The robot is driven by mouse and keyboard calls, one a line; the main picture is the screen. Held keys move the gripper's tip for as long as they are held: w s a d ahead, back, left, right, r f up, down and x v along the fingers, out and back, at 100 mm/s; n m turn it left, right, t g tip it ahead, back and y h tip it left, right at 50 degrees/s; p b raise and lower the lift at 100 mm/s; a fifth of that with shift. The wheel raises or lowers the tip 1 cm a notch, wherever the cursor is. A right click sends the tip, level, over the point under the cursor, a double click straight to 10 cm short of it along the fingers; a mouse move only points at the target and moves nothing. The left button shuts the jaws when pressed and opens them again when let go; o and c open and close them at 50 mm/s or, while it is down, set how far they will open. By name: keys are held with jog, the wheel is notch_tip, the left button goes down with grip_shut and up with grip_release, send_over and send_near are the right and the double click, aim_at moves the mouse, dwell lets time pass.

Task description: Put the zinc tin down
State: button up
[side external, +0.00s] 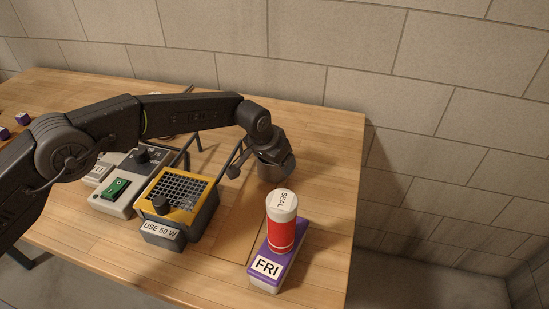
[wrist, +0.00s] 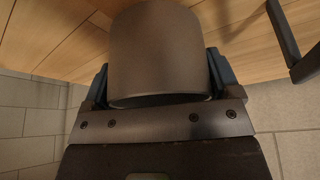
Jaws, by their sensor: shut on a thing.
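The zinc tin (side external: 284,170) is a plain grey-brown cylinder at the right half of the table in the side view. In the wrist view the tin (wrist: 157,45) fills the top middle, between blue-grey finger pads. My gripper (side external: 270,155) is shut on it; the gripper also shows in the wrist view (wrist: 158,78) with a finger on each side of the tin. The tin's underside is hidden, so I cannot tell whether it touches the table (side external: 335,150).
A red canister with a white SEAL lid (side external: 281,222) stands on a purple FRI box (side external: 266,268), close in front of the tin. A yellow-topped device (side external: 178,195) and a grey unit with a green switch (side external: 115,188) stand left. An outlined table patch (side external: 235,232) is clear.

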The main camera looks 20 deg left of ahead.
jog(key=shift+f, duration=0.35)
jog(key=o, duration=0.8)
jog(key=shift+o, duration=0.2)
jog(key=v, duration=1.2)
jog(key=shift+r, duration=0.4)
